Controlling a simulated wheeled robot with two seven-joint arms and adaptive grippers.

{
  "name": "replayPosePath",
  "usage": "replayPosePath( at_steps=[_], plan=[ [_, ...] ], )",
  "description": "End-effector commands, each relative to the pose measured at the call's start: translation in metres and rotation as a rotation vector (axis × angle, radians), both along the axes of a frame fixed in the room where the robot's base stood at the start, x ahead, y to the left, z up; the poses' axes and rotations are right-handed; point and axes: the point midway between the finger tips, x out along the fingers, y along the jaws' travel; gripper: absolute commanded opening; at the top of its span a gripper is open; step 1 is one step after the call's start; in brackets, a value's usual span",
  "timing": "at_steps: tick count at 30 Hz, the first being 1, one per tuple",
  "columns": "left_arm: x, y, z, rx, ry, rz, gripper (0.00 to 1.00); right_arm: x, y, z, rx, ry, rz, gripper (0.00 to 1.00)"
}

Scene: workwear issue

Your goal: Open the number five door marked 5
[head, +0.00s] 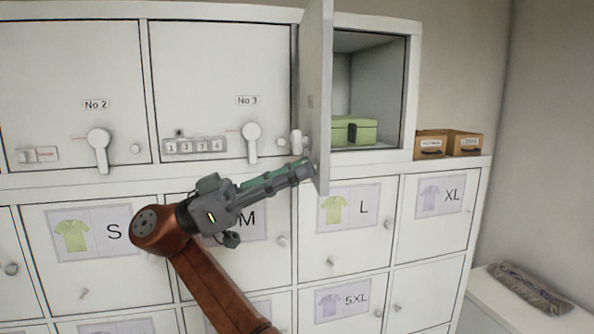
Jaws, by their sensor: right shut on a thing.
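A tall white door (317,95) in the upper row stands swung open towards me, seen nearly edge-on. I cannot read a number 5 on it; its front face is turned away to the left. A pale handle (296,141) shows at its lower left side. My right gripper (302,168) reaches up from below, its fingertips at the door's lower part just under the visible handle. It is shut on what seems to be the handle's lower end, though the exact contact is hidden. The compartment (390,85) behind the door is open, with a green box (354,131) inside. My left gripper is out of view.
Closed doors No 2 (70,75) and No 3 (218,70), with lever handles, are to the left. Lower doors with shirt-size labels are closed. Cardboard boxes (465,144) sit on the ledge at right. A wrapped bundle (527,289) lies on a low white surface at lower right.

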Motion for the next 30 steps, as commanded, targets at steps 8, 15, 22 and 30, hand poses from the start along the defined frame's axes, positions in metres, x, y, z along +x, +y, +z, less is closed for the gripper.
replayPosePath(
  at_steps=[8,15,22,30],
  plan=[
    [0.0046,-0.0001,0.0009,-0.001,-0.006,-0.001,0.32,0.0,0.0005,0.0033,-0.006,-0.003,0.003,0.0],
    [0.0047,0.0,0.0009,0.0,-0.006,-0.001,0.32,0.0,0.0005,0.0027,-0.005,-0.002,0.003,0.26],
    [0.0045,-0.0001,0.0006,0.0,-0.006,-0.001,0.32,0.0,0.0004,0.0015,-0.003,-0.001,0.001,0.33],
    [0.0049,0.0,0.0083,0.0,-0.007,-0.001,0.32,0.0038,0.002,0.0009,-0.033,-0.007,-0.021,0.33]
  ],
)
